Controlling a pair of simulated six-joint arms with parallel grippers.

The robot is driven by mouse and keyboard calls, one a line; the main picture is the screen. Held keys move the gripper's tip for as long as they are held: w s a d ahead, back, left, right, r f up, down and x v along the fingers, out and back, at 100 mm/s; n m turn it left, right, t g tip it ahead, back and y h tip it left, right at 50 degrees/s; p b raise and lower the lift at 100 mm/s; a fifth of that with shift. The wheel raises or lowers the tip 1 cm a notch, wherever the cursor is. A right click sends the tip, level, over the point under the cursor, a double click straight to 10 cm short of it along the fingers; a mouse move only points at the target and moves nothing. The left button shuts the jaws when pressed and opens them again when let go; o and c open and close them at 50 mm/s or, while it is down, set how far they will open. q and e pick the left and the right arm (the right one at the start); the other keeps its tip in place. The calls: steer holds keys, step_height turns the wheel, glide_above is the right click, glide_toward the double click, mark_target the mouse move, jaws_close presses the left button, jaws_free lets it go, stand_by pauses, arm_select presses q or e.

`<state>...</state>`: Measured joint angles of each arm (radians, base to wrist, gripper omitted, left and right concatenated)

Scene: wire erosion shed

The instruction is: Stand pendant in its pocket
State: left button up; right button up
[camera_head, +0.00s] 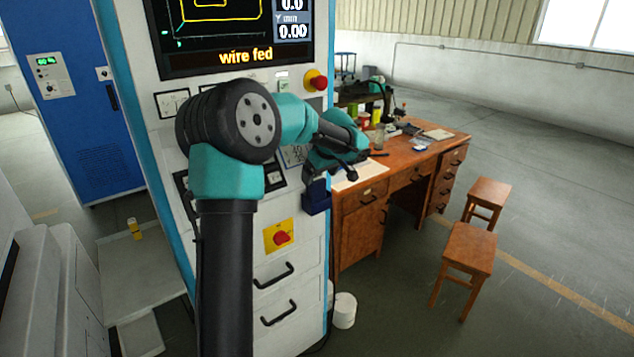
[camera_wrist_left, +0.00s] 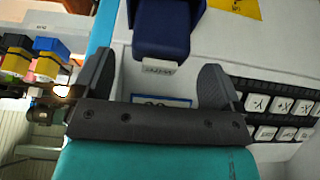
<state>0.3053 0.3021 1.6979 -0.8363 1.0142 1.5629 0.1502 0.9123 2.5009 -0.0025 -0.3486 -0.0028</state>
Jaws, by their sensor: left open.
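The pocket (camera_head: 316,197) is a dark blue holder on the right edge of the machine's front. It also shows in the left wrist view (camera_wrist_left: 165,32), with a small label plate at its edge. My left gripper (camera_head: 335,168) is beside the pocket, slightly above it in the head view. In the left wrist view its two fingers (camera_wrist_left: 157,78) are wide apart with nothing gripped, and the pocket lies beyond them. I cannot pick out the pendant for certain; whether anything is inside the pocket is hidden. My right gripper is not in view.
A black key panel (camera_wrist_left: 285,110) with white axis keys is close to one finger. A red stop button (camera_head: 316,80) and a yellow-backed red switch (camera_head: 280,237) are on the machine. A cluttered wooden desk (camera_head: 360,205) stands close on the right, with stools (camera_head: 468,250) beyond.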

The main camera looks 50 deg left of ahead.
arm_select(q)
steer(key=v, duration=0.7)
steer(key=shift+r, duration=0.25)
steer(key=shift+s, duration=0.1)
steer(key=d+f+m+h, duration=0.2)
steer(key=d+f+m, duration=0.1)
steer(key=d+f, duration=0.55)
steer(key=w+d+f+m+h, duration=0.1)
steer(key=d+f+m+h, duration=0.3)
steer(key=f, duration=0.8)
steer(key=d+f+m, duration=0.2)
steer(key=d+f, duration=0.5)
steer(key=f, duration=0.3)
steer(key=s+d+f+m+h, duration=0.2)
steer(key=s+d+f+m, duration=0.4)
steer(key=s+d+f, duration=0.9)
steer(key=s+f, duration=0.3)
steer(key=s, duration=0.1)
steer(key=shift+s+d+f, duration=0.25)
steer(key=shift+c, duration=0.3)
